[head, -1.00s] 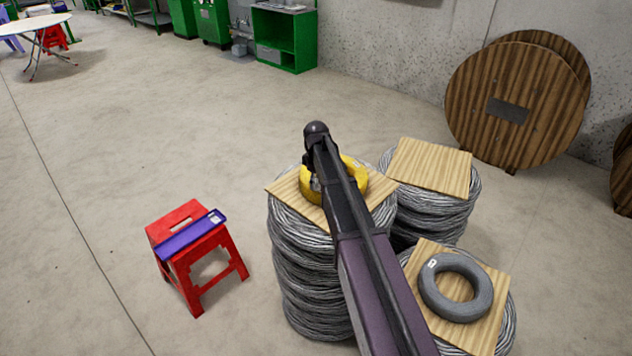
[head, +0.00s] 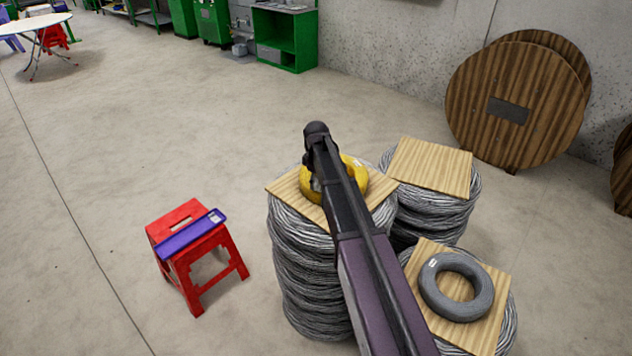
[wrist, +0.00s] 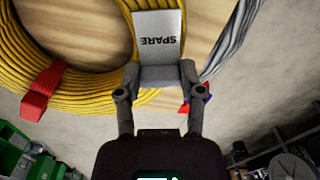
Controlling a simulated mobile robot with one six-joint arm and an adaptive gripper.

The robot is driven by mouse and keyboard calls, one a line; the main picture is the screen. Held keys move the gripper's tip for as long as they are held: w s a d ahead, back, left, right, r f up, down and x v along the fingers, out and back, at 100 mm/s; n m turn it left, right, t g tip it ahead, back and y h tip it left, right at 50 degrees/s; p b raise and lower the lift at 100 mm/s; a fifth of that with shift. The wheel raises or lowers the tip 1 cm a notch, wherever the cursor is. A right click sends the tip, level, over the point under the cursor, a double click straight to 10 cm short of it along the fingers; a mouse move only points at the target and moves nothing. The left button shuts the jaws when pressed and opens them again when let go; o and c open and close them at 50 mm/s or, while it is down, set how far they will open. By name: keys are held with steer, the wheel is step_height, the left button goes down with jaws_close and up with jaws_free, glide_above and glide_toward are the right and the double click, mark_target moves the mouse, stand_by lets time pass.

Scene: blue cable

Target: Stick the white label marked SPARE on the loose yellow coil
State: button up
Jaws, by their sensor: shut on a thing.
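My gripper (wrist: 160,76) is shut on the white label (wrist: 158,22), whose SPARE print reads upside down. The label stands out from the fingertips in front of yellow strands and bare board. I cannot tell whether it touches the coil. My gripper is mostly hidden by the arm in the head view.
A grey coil (head: 455,287) with a small white tag lies on the board at the lower right. Another board (head: 430,166) tops the rear stack and is bare. A red stool (head: 180,226) with a purple tray (head: 190,236) stands to the left, with open floor around it.

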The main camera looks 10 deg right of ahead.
stand_by(0.8)
steer(key=o, duration=0.4)
steer(key=shift+o, duration=0.2)
steer(key=o, duration=0.5)
steer(key=shift+o, duration=0.2)
steer(key=shift+r+p, duration=3.5)
